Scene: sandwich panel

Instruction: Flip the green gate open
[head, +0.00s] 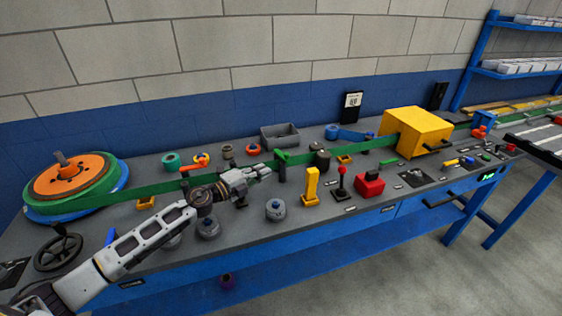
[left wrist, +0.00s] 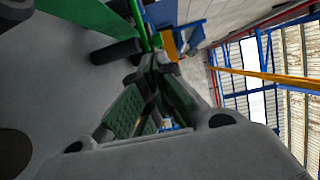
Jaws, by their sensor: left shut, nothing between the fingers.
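The green gate (head: 281,166) stands as a small upright green piece beside the long green strip, near the middle of the bench. My left gripper (head: 266,171) is shut and empty, with its tips just left of the gate; I cannot tell whether they touch it. In the left wrist view my shut left fingers (left wrist: 158,66) come together, with green parts close beyond the tips. A green bar (left wrist: 142,25) there may be part of the gate, but I cannot tell. My right gripper is not in view.
The green strip (head: 345,148) runs from an orange and green reel (head: 70,178) to a yellow box (head: 418,131). A yellow handle (head: 311,186), a red-knobbed lever (head: 341,183) and a red block (head: 370,185) stand right of my gripper. A grey bin (head: 280,137) is behind.

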